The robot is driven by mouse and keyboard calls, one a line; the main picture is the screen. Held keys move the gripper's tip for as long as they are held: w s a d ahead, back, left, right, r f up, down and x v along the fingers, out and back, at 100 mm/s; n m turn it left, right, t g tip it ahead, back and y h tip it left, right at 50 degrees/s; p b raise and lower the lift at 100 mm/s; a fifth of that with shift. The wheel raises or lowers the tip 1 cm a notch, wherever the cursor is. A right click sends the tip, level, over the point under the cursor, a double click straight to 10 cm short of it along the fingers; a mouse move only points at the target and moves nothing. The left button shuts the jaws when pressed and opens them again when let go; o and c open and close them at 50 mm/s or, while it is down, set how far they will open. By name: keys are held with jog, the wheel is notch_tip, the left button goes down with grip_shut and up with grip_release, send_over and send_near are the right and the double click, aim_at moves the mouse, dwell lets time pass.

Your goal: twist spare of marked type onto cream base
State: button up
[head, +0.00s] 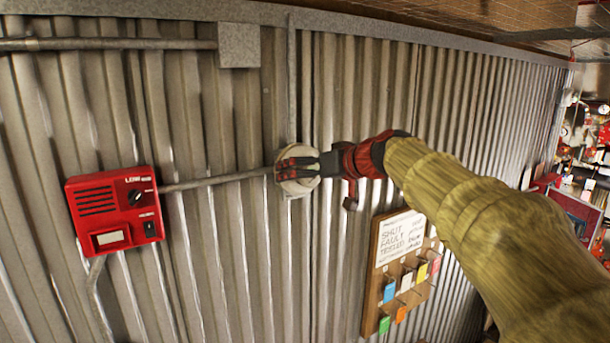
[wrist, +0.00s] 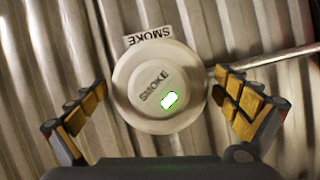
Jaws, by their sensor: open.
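The cream base (head: 296,187) is a round fitting on the corrugated wall, partly hidden by my gripper (head: 297,168) in the head view. In the wrist view a pale round detector head marked SMOKE (wrist: 157,82) sits over the base, with a green light lit on its face. A tag reading SMOKE (wrist: 148,36) shows upside down just above its rim. My gripper (wrist: 162,106) is open, with yellow-padded fingers on either side of the head. Gaps show between both fingers and the head. How firmly the head is seated cannot be told.
A red alarm box (head: 116,210) is on the wall at left, joined to the base by a conduit (head: 215,181). A wooden board (head: 401,262) with a notice and coloured tags hangs below my arm. A grey junction box (head: 239,45) is above left.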

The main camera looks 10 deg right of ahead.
jog(key=v, duration=1.2)
jog(key=s+d+f+m+g+h+b, duration=0.1)
jog(key=s+f+m+g, duration=0.15)
jog(key=f, duration=0.65)
jog(key=s+d+f+m+g+h+b, duration=0.1)
jog(key=s+f+m, duration=0.15)
jog(key=f, duration=0.55)
jog(key=s+a+f+n+g+h+b, duration=0.1)
jog(key=s+a+f+b, duration=0.1)
jog(key=s+f+b, duration=0.6)
jog(key=s+a+f+n+g+h+b, duration=0.1)
jog(key=s+f+b, duration=0.8)
jog(key=f, duration=1.3)
jog(key=s+a+f+n+g+h+b, duration=0.1)
jog(key=s+a+f+b, duration=0.2)
jog(key=s+f+b, duration=0.5)
notch_tip(320, 180, down, 8)
jog(key=shift+s+r+b, duration=0.2)
jog(key=shift+s+b, duration=0.05)
jog(key=shift+b, duration=0.45)
jog(key=shift+a+g, duration=0.15)
jog(key=shift+g, duration=0.1)
jog(key=shift+c, duration=1.1)
